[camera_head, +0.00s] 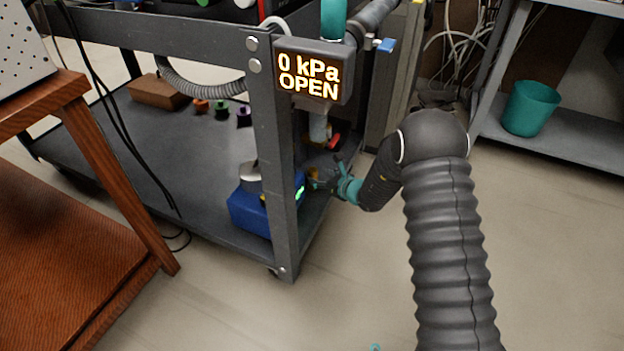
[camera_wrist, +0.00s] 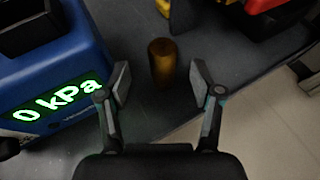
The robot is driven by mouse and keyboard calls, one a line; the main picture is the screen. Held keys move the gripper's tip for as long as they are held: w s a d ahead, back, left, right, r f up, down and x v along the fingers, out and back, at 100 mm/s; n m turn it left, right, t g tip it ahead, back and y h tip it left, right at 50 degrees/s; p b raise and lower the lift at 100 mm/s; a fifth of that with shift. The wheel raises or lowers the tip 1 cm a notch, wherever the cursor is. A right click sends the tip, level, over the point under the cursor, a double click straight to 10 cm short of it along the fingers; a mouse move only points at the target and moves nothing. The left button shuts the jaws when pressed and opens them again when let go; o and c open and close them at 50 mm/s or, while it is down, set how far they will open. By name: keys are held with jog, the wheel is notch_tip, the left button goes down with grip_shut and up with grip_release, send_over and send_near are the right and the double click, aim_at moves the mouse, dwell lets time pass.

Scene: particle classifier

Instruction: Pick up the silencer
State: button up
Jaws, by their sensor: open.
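The silencer appears as a small brass-brown cylinder (camera_wrist: 162,62) standing on the dark shelf in the wrist view. My gripper (camera_wrist: 160,82) is open, with one finger to the left and one to the right of the cylinder's near side. The cylinder lies just beyond and between the fingertips, with no clear contact. In the head view my gripper (camera_head: 325,180) reaches in over the lower shelf's right edge, beside the post. The silencer is hard to make out there.
A blue gauge box (camera_wrist: 45,75) reading 0 kPa stands close to the left of my gripper; it also shows in the head view (camera_head: 250,212). The cart's grey post (camera_head: 275,170) rises beside it. A red and yellow item (camera_wrist: 262,8) lies beyond. Open floor (camera_head: 350,290) is at right.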

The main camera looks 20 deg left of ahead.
aim_at(316, 173)
jog(key=shift+x, duration=2.65)
jog(key=shift+w+r, duration=0.1)
jog(key=shift+w, duration=0.05)
grip_shut()
